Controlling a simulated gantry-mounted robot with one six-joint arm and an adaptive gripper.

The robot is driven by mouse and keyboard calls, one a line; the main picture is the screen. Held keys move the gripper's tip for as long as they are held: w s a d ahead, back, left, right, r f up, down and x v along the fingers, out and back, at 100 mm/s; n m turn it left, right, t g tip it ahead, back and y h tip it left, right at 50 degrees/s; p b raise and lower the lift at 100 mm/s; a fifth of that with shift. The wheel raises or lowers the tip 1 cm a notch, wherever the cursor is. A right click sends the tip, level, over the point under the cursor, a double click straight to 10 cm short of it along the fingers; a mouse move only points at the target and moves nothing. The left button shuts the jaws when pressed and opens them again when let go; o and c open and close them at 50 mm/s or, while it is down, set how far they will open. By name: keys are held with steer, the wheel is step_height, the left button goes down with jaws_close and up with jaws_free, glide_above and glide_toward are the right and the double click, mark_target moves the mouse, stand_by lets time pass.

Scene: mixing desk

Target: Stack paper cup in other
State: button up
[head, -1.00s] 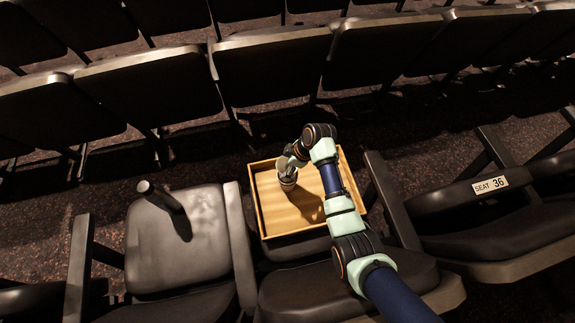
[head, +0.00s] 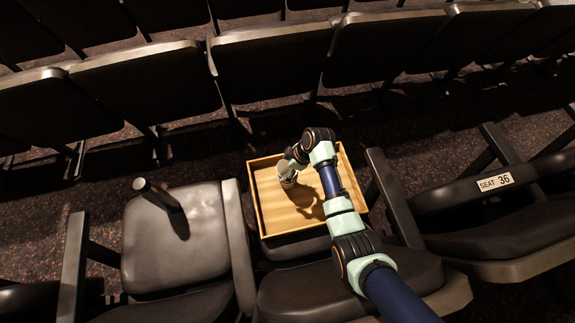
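A pale paper cup (head: 284,168) is in the left part of a shallow wooden tray, at the end of my arm. My gripper (head: 288,177) is small and dark in the head view, right at this cup and partly covering it. I cannot tell whether its fingers are apart or closed on the cup, nor whether the cup touches the tray floor. A second cup cannot be made out separately; it may be hidden by the gripper or by the first cup.
The wooden tray (head: 262,203) has raised walls and rests across dark seats. Its right part is bare apart from shadows. A dark cylinder (head: 158,195) is on the grey seat (head: 180,245) to the left. Armrests and seat rows surround the tray.

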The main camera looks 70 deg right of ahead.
stand_by(0.3)
steer(key=p+v, duration=0.2)
steer(key=v, duration=0.2)
steer(key=p+v, duration=0.2)
steer(key=v, duration=0.2)
steer(key=p+v, duration=0.2)
steer(key=v, duration=0.3)
steer(key=shift+w+r+p, duration=0.2)
steer(key=shift+w+p, duration=0.1)
steer(key=shift+p, duration=0.05)
